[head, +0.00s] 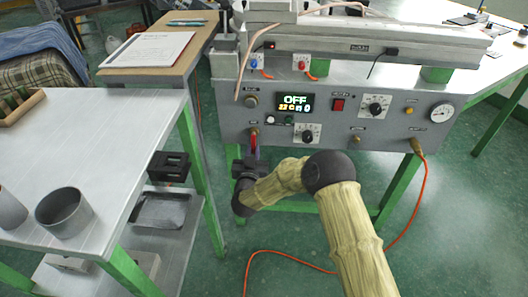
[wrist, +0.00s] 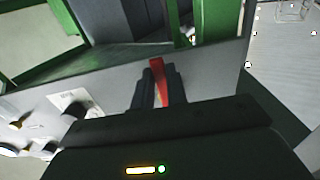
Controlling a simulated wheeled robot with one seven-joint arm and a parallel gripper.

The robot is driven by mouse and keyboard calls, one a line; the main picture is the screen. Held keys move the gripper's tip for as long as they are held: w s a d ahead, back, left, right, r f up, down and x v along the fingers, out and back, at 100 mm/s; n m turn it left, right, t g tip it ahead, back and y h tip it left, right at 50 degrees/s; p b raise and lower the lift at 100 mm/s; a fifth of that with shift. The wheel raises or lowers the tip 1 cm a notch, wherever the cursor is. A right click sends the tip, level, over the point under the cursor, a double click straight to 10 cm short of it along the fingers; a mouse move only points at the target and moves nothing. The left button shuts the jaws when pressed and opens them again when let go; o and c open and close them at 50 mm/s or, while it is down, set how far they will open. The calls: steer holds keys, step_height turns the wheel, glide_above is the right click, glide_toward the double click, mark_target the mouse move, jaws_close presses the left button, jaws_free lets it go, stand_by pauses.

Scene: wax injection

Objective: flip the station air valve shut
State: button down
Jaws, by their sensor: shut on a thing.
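The station air valve's red lever (head: 254,136) is on the lower left of the grey control panel, pointing down in the head view. My gripper (head: 252,158) is right below it, against the panel's lower edge. In the wrist view the red lever (wrist: 158,72) lies between the two dark fingers of my gripper (wrist: 157,86), which are shut on it. The lever's lower part is hidden by the fingers and the gripper body.
The control panel (head: 325,116) has a display (head: 294,103) reading OFF, a red switch (head: 338,105), knobs and a gauge (head: 441,112). A metal table (head: 110,130) with a cup (head: 64,212) stands to the left. An orange hose (head: 421,190) hangs at right.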

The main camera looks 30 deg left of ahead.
steer(key=shift+f, duration=0.1)
stand_by(0.3)
steer(key=c, duration=1.4)
jaws_free()
steer(key=shift+s, duration=0.1)
steer(key=p+v, duration=0.3)
steer(key=v, duration=1.4)
steer(key=shift+d, duration=0.15)
steer(key=shift+s, duration=0.1)
